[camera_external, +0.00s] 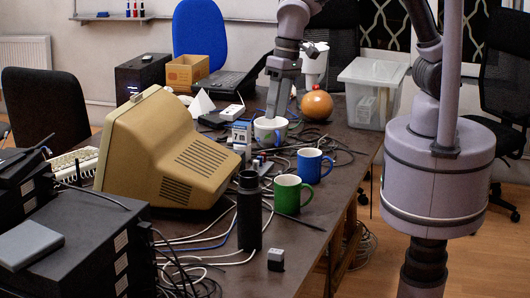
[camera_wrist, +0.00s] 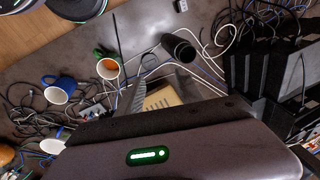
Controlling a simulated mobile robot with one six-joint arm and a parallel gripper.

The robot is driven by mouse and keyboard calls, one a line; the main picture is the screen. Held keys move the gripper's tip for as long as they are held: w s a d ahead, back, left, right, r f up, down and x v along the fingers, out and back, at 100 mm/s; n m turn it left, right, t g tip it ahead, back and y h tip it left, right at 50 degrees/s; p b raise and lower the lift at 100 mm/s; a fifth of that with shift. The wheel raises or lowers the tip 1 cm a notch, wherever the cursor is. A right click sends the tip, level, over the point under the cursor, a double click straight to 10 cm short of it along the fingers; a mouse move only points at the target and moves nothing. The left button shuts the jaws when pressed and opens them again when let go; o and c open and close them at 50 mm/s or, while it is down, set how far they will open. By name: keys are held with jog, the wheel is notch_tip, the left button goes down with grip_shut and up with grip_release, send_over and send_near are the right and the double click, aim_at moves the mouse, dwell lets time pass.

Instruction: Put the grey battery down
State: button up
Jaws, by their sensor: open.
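A small dark grey block with a pale face (camera_external: 276,259) stands on the near part of the dark table (camera_external: 318,222). It may be the grey battery, but I cannot tell for sure. A similar small block shows at the top edge of the wrist view (camera_wrist: 181,6). My gripper (camera_external: 272,112) is open and points down at a white-and-blue mug (camera_external: 268,135) further back. Its tips are at or behind the mug's rim; I cannot tell whether they are inside. I see nothing held.
A beige monitor (camera_external: 165,150) is left. An orange round object (camera_external: 317,106) and a clear bin (camera_external: 372,88) are behind. Loose cables cover much of the table.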

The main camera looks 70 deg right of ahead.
jog(key=s+d+r+m+t, duration=0.1)
jog(key=s+d+r, duration=0.25)
jog(key=d, duration=0.45)
jog(key=s+d+r+m+t, duration=0.1)
jog(key=s+d+r, duration=0.2)
jog(key=d+r, duration=0.35)
jog(key=s+d+f+t, duration=0.1)
jog(key=s+d+t, duration=0.1)
jog(key=s+d, duration=0.65)
jog(key=shift+m, duration=0.3)
notch_tip(320, 180, down, 6)
jog(key=b, duration=0.5)
jog(key=shift+s+a, duration=0.15)
